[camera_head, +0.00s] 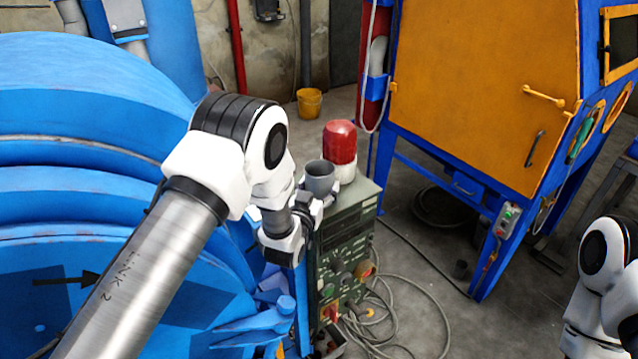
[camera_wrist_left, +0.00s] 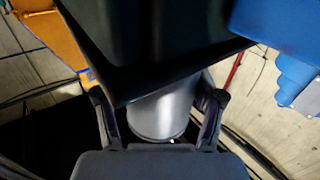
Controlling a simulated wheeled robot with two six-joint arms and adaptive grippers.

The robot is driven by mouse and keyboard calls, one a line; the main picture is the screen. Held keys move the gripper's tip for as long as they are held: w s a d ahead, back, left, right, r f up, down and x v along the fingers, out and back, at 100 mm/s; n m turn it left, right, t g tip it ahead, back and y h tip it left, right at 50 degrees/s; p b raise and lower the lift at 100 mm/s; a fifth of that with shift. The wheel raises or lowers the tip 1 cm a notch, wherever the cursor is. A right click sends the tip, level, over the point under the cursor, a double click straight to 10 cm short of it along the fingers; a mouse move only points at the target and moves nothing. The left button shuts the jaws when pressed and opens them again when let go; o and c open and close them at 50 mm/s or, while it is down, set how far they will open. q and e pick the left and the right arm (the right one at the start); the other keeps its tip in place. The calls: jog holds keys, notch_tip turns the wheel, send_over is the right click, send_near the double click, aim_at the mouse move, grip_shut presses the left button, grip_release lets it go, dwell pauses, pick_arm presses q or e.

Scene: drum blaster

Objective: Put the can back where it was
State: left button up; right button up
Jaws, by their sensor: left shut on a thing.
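A grey, open-topped can (camera_head: 319,180) is at the near left edge of the top of the dark green control box (camera_head: 347,243). My left gripper (camera_head: 312,206) is shut around the can's side. In the left wrist view the can (camera_wrist_left: 160,113) sits between the two fingers of my left gripper (camera_wrist_left: 160,110), and a dark box-like shape hides part of it. I cannot tell whether the can rests on the box or is held just clear of it. My right gripper is not in view; only part of my right arm shows at the right edge.
A red beacon lamp (camera_head: 340,142) stands on the box close behind the can. A large blue drum machine (camera_head: 80,190) fills the left. An orange and blue cabinet (camera_head: 480,85) stands at the right. Cables (camera_head: 425,285) lie on the floor. A yellow bucket (camera_head: 309,103) stands behind.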

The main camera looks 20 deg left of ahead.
pick_arm(q)
jog(key=shift+f, duration=0.15)
jog(key=o, duration=1.3)
jog(key=shift+s, duration=0.1)
jog(key=shift+o, duration=0.2)
jog(key=shift+r, duration=0.3)
jog(key=s+b, duration=0.4)
jog(key=s, duration=0.8)
jog(key=s+a+f+g, duration=0.2)
jog(key=s+f+g, duration=0.3)
jog(key=s+f, duration=0.5)
jog(key=s+a+f+g, duration=0.2)
jog(key=s+f+g, duration=0.4)
jog(key=f, duration=0.7)
jog(key=s+f+g, duration=0.3)
jog(key=s, duration=0.6)
jog(key=s+f+g, duration=0.3)
jog(key=s+g, duration=0.1)
jog(key=s, duration=0.4)
jog(key=shift+s+f+n, duration=0.3)
jog(key=shift+s+f, duration=0.05)
jog(key=shift+f, duration=0.05)
